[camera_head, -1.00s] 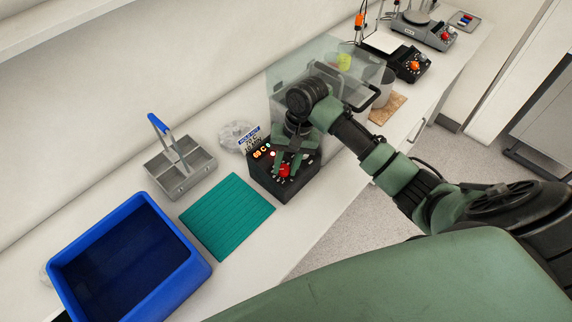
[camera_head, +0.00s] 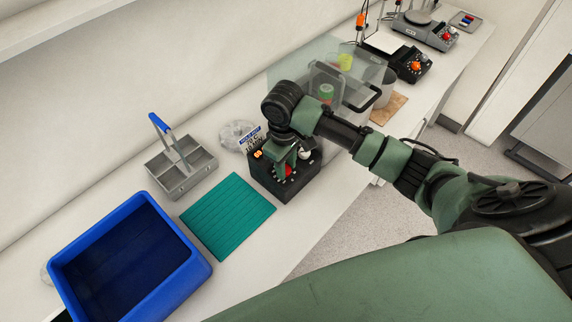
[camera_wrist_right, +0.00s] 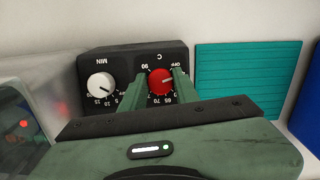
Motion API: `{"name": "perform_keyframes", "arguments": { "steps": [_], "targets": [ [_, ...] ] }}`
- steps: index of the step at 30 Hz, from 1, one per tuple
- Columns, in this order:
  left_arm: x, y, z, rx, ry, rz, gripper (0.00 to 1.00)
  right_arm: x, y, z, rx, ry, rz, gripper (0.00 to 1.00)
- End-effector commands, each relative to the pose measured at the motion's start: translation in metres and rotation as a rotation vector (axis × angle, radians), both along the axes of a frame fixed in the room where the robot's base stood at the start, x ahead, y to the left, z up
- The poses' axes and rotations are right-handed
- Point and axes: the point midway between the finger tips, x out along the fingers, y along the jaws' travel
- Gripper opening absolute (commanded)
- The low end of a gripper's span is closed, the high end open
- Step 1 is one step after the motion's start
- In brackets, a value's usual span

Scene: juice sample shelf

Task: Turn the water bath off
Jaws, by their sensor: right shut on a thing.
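The water bath has a black control box (camera_head: 284,187) with a clear tank (camera_head: 310,60) behind it. In the right wrist view its panel (camera_wrist_right: 130,58) carries a red knob (camera_wrist_right: 160,82) marked C, with OFF and numbers around it, and a white knob (camera_wrist_right: 101,86) marked MIN. My right gripper (camera_wrist_right: 161,88) is shut on the red knob, one finger on each side. The red knob's white mark points to the right, near the OFF side; its exact setting is hard to tell. In the head view my right gripper (camera_head: 287,164) partly hides the panel. My left gripper is not in view.
A teal mat (camera_head: 228,216) lies beside the box. A blue bin (camera_head: 196,262) and a grey caddy (camera_head: 200,160) with a blue handle stand to the left. Black-and-grey instruments (camera_head: 409,65) stand further along the bench.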

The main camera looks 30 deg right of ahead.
Motion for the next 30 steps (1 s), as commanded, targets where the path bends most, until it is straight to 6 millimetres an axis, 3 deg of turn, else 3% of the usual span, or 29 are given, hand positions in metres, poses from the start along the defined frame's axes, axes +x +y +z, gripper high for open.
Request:
{"name": "perform_keyframes", "arguments": {
  "steps": [15, 30],
  "targets": [
    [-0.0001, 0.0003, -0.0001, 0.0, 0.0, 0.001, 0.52, -0.0013, 0.0, -0.0008, -0.098, -0.031, 0.384, 0.0],
    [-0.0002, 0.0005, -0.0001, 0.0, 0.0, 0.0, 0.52, -0.0015, 0.0007, -0.0011, -0.123, -0.041, 0.492, 0.0]
  ]
}}
